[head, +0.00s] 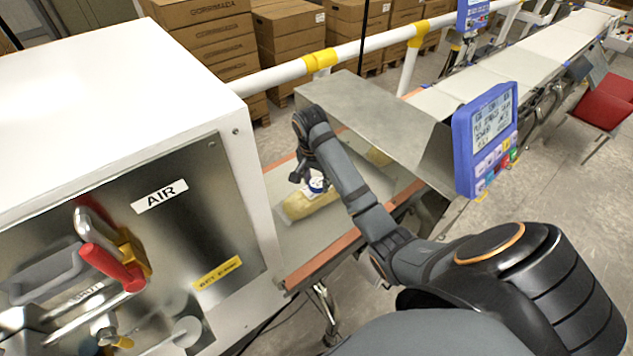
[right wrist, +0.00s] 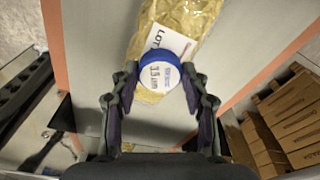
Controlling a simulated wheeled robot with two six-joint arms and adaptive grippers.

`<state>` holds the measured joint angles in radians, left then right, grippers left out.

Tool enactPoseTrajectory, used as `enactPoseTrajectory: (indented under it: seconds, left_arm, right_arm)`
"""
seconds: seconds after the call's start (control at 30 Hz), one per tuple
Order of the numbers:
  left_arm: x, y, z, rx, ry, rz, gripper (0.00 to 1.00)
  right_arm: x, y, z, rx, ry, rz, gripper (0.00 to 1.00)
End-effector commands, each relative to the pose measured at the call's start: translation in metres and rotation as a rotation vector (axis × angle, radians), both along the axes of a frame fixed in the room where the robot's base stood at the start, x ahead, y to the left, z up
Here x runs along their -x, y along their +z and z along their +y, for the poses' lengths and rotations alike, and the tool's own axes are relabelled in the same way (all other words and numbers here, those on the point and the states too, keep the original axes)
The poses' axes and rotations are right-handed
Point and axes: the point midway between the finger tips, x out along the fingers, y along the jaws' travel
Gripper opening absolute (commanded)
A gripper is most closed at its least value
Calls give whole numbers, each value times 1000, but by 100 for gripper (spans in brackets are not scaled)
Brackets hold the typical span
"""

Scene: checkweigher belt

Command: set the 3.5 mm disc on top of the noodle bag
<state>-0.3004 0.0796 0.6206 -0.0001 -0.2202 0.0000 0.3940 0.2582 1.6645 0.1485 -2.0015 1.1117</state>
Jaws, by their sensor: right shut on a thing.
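The 3.5 mm disc (right wrist: 158,77), white-faced with a blue rim, sits between the fingertips of my right gripper (right wrist: 160,82). The gripper is shut on it. In the head view the disc (head: 317,184) shows small at the fingertips of the right gripper (head: 311,182). The noodle bag (right wrist: 196,18), yellowish with a white "LOT" label, lies on the belt below; in the head view the bag (head: 308,205) lies beneath the gripper. The disc covers part of the bag and its label; I cannot tell whether they touch. My left gripper is not in view.
The grey belt (head: 300,237) has orange side edges. A metal cover (head: 375,110) spans it farther on, with another yellowish bag (head: 379,157) near its opening. A white cabinet (head: 120,90) stands left, a blue display (head: 487,135) right. Cartons (head: 205,40) are stacked behind.

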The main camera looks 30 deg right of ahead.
Motion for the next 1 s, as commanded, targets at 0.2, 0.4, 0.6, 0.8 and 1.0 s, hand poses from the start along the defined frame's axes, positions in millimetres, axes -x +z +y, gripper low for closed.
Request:
enactPoseTrajectory:
  seconds: [0.2, 0.4, 0.6, 0.8, 1.0]
  left_arm:
    - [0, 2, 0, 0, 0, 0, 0]
    - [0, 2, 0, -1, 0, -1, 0]
    - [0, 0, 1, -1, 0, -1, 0]
    - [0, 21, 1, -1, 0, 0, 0]
    - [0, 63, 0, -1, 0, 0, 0]
  right_arm:
    - [0, -2, 0, 0, 0, 0, 63]
    - [0, -2, 0, 0, 0, 0, 68]
    - [0, -1, 0, 0, 0, 0, 68]
    - [1, 22, 2, -1, 0, 0, 68]
    - [3, 63, 6, -1, 0, 0, 68]
